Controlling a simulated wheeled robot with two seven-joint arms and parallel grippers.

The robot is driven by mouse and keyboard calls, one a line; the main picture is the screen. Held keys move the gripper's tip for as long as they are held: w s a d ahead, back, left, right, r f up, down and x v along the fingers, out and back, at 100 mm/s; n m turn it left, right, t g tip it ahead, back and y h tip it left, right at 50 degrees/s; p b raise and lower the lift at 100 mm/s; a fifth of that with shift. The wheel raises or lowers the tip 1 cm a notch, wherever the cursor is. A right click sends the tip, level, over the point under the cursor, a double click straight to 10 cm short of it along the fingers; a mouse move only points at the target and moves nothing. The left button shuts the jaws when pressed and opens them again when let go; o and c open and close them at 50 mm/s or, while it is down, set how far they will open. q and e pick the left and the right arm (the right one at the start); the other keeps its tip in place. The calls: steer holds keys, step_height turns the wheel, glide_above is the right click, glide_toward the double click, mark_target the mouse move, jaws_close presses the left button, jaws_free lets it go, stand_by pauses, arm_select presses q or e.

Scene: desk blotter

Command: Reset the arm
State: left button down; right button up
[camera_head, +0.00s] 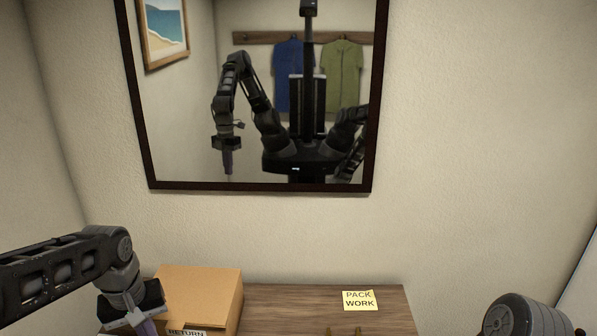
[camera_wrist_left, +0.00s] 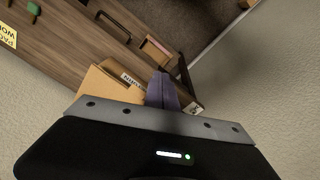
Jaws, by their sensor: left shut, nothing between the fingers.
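My left gripper (camera_head: 147,326) is at the bottom left of the head view, with its arm coming in from the left edge. It hangs pointing down beside the cardboard box (camera_head: 203,288), and its tips are cut off by the frame edge. In the left wrist view its purple fingers (camera_wrist_left: 161,88) are together and empty, seen in front of the box (camera_wrist_left: 107,86). I cannot tell whether they touch the box. My right gripper is not directly in view; only a grey part of my right arm (camera_head: 517,316) shows at bottom right.
A wooden desk (camera_head: 280,304) stands against the wall, with a yellow "PACK WORK" note (camera_head: 359,300) on it. The box has a "RETURN" label. A dark-framed mirror (camera_head: 260,187) above reflects me, two hanging shirts and a picture. The desk's middle back looks clear.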

arm_select(q)
steer(key=w+d+f+m+t+h, duration=0.1)
steer(key=w+d+f+m+t, duration=0.1)
steer(key=d+f, duration=0.6)
steer(key=w+d+f+m+t+h, duration=0.1)
steer(key=w+d+f+t+h, duration=0.15)
steer(key=d+f, duration=0.5)
steer(key=s+d+f+g, duration=0.2)
steer(key=s+d+f, duration=0.2)
steer(key=s+f, duration=0.5)
steer(key=s+d+f+g, duration=0.3)
steer(key=s+d+f, duration=0.1)
steer(key=s+f, duration=0.6)
steer(key=s, duration=0.3)
steer(key=shift+d+m, duration=0.35)
steer(key=shift+m, duration=0.05)
